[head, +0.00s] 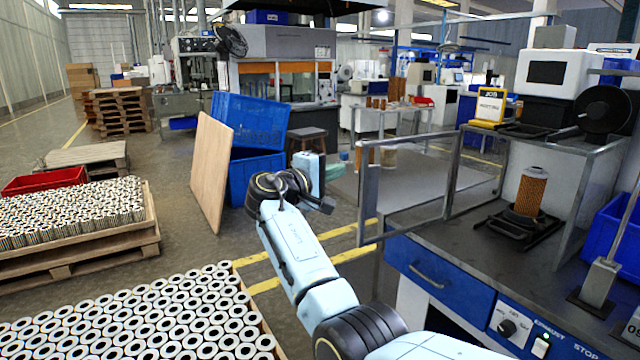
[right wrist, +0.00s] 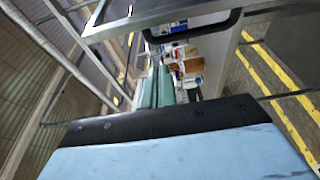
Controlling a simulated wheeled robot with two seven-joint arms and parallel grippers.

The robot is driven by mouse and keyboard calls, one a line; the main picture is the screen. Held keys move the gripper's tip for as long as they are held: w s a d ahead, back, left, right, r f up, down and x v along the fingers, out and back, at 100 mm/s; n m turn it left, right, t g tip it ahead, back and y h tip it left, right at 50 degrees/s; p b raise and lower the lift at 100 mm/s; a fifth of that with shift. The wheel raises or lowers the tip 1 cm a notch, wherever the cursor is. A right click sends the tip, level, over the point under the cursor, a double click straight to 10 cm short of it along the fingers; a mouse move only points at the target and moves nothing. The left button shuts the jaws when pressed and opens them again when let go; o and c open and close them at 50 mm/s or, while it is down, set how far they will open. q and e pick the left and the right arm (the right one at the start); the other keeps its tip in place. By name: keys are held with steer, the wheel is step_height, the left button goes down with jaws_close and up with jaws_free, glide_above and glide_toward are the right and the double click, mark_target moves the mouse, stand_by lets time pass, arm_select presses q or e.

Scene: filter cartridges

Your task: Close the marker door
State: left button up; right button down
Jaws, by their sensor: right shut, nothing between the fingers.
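The marker door is a clear panel in a grey metal frame (head: 362,195), at the front left of the marking station in the head view. It stands swung open, out past the bench's left side. In the right wrist view a door-like metal frame (right wrist: 165,12) with a dark bar handle (right wrist: 205,31) crosses the top. My right gripper (head: 338,168) is left of the door's free edge, apart from it in the head view. Its teal fingers (right wrist: 156,88) are together and empty. My left gripper is out of view.
An orange filter cartridge (head: 530,192) stands upright in a black fixture (head: 518,228) on the dark bench. A post (head: 600,275) stands at the right. Blue crates (head: 248,122) and a leaning wooden board (head: 210,170) are behind my arm. Trays of cartridges fill the lower left.

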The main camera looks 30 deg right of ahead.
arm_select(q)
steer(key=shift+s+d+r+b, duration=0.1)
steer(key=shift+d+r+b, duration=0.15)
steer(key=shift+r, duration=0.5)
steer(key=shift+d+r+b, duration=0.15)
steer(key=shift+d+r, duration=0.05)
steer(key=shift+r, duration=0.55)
arm_select(e)
steer(key=shift+s+d, duration=0.45)
steer(key=shift+s, duration=0.4)
steer(key=shift+s+d, duration=0.45)
steer(key=shift+s, duration=0.35)
steer(key=shift+s, duration=0.1)
